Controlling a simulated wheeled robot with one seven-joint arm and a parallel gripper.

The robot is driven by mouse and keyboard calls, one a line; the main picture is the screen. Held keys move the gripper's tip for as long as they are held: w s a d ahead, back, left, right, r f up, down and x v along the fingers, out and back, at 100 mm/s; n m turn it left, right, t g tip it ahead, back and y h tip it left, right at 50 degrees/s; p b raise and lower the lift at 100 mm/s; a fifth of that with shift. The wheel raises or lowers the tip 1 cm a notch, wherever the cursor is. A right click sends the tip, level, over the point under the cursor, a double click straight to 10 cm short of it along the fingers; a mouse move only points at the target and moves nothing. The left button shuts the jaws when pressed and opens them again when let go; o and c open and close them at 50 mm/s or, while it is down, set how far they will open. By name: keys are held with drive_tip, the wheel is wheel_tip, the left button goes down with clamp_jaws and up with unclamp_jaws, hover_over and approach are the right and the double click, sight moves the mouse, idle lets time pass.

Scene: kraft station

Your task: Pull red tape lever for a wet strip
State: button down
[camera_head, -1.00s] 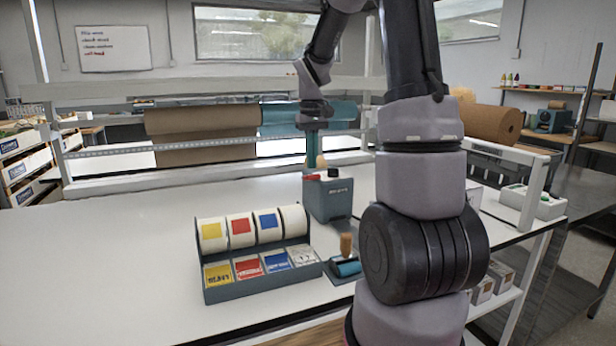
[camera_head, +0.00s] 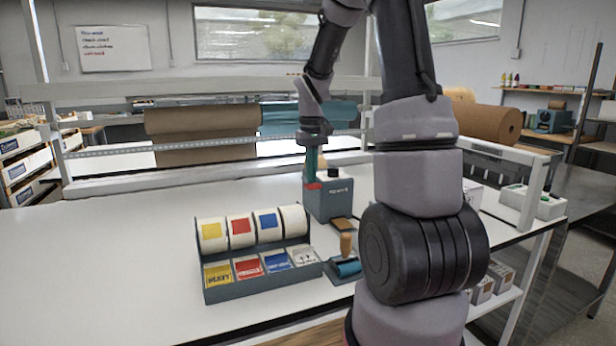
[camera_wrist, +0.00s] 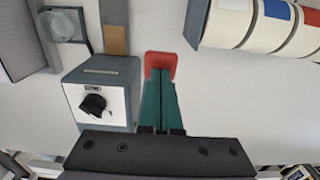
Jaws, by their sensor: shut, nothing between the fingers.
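The grey-blue tape dispenser (camera_head: 332,205) stands on the white table, left of my arm. Its red lever (camera_head: 313,186) is on its left side, and my gripper (camera_head: 312,176) is at the lever from above. In the wrist view the shut teal fingers (camera_wrist: 161,80) reach to the red lever (camera_wrist: 160,64) and overlap it; they look in contact with it, with nothing held between them. A brown tape strip (camera_wrist: 116,40) sticks out of the dispenser front; it also shows in the head view (camera_head: 343,224). The dispenser's black knob (camera_wrist: 93,103) faces the wrist camera.
A rack with label rolls (camera_head: 262,270) stands front left of the dispenser. A wooden-handled roller (camera_head: 346,262) sits on a small tray between rack and arm. Brown and teal paper rolls (camera_head: 200,122) hang behind. The table's left side is clear.

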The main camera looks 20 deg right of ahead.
sight(312, 189)
drive_tip(key=shift+f, duration=0.15)
drive_tip(key=shift+f, duration=2.4)
wheel_tip(312, 189, up, 12)
idle(0.3)
idle(0.4)
drive_tip(key=s+a+r+m+t, duration=0.1)
drive_tip(key=s+a+r+t, duration=0.1)
drive_tip(key=s, duration=0.5)
drive_tip(key=s+a+r+m+t+y, duration=0.1)
drive_tip(key=s+a+r+t, duration=0.1)
drive_tip(key=s+r, duration=0.3)
drive_tip(key=s+a+r+m+t+y, duration=0.1)
drive_tip(key=s+a+r+m+t, duration=0.1)
drive_tip(key=s, duration=0.6)
wheel_tip(312, 189, up, 2)
drive_tip(key=shift+s+a+r+t, duration=0.1)
drive_tip(key=shift+s+a+t, duration=0.35)
drive_tip(key=shift+a, duration=0.5)
